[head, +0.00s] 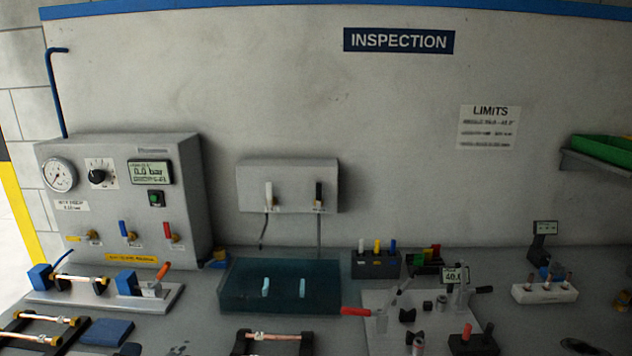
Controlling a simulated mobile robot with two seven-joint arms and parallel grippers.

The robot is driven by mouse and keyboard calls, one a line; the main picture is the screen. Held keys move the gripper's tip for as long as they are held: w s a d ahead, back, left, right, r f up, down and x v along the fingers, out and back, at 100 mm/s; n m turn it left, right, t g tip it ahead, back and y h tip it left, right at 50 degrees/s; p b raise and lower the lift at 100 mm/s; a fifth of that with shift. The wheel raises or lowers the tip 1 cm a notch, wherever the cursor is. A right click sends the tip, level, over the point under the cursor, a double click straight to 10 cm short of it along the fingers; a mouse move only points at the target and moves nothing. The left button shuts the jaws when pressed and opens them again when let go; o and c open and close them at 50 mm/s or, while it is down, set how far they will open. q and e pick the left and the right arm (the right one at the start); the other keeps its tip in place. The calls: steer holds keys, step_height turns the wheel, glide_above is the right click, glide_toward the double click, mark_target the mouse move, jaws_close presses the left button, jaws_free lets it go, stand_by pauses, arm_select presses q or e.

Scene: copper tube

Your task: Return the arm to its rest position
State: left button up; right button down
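Neither of my arms nor grippers can be made out in the head view. A copper tube (272,336) lies across a dark stand at the bottom centre. More copper tubes (46,318) rest on a dark rack at the lower left. Another tube piece (78,278) sits in a grey fixture (160,303) with blue blocks and an orange-handled clamp (162,270). No gripper touches any of these.
A grey pressure panel (182,190) with gauge and levers stands at the back left. A dark teal tank (235,290) is at centre. A bending fixture (378,300) with a red handle (356,311) stands right of it. A white block (530,294) holds short tubes. A green bin (604,148) sits at right.

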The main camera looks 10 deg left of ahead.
arm_select(q)
steer(key=s+d+f+n+g+h, duration=0.1)
steer(key=s+d+n+g+h, duration=0.3)
steer(key=s+d+n, duration=0.65)
steer(key=s+d+f+n+g+h, duration=0.15)
steer(key=s+d+n+g, duration=0.5)
steer(key=s, duration=0.65)
steer(key=w+f+t+h+b, duration=0.1)
steer(key=w+f+t, duration=0.6)
steer(key=f, duration=0.5)
steer(key=shift+w+m+t, duration=0.2)
steer(key=shift+m+t, duration=0.1)
steer(key=shift+t, duration=0.35)
steer(key=shift+s+a, duration=0.1)
steer(key=shift+a, duration=0.1)
